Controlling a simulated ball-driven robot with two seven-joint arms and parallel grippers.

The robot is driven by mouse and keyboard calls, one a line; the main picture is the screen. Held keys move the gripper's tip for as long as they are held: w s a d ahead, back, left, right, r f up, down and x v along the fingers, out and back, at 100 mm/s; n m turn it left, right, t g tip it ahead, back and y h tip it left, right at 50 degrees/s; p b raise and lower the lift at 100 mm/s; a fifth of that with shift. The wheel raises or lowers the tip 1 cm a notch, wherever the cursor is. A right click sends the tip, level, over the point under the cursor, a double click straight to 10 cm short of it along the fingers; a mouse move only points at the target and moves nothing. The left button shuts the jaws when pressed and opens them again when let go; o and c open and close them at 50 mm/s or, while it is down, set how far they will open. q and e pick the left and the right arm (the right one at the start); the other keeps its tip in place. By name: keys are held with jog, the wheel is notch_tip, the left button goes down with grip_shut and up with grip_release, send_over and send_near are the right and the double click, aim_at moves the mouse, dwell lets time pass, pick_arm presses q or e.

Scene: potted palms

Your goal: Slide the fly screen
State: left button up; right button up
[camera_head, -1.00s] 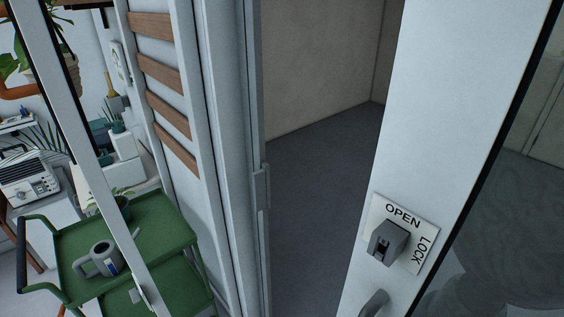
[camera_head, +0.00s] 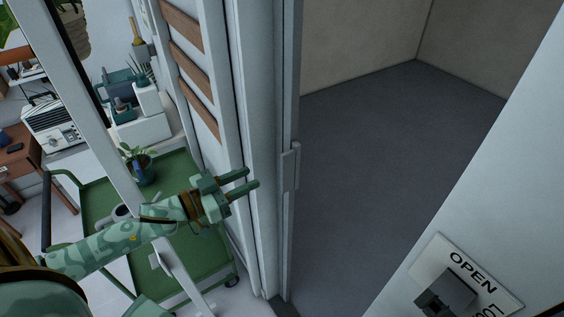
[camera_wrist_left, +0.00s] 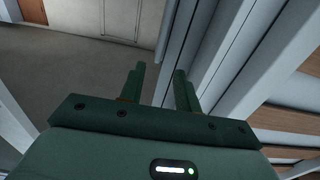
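A narrow grey upright edge with a small raised pull (camera_head: 290,167) stands left of the opening in the head view. It looks like the fly screen's edge, but no mesh can be made out. My left gripper (camera_head: 253,178) is just left of this pull, its two green fingers pointing right, apart and empty. I cannot tell whether it touches the white frame behind it. In the left wrist view the gripper (camera_wrist_left: 160,71) has a clear gap between its fingers, with pale upright frame parts just to the right. My right gripper is out of view.
A white door with an OPEN/LOCK plate (camera_head: 467,276) fills the lower right. A dark floor (camera_head: 370,190) lies bare in the opening. A green trolley (camera_head: 185,170) with a mug and a small plant stands left, behind a slanted white bar (camera_head: 105,150).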

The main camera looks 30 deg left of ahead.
aim_at(281, 164)
pick_arm(q)
jog(key=x, duration=1)
jog(key=shift+w, duration=0.1)
grip_shut()
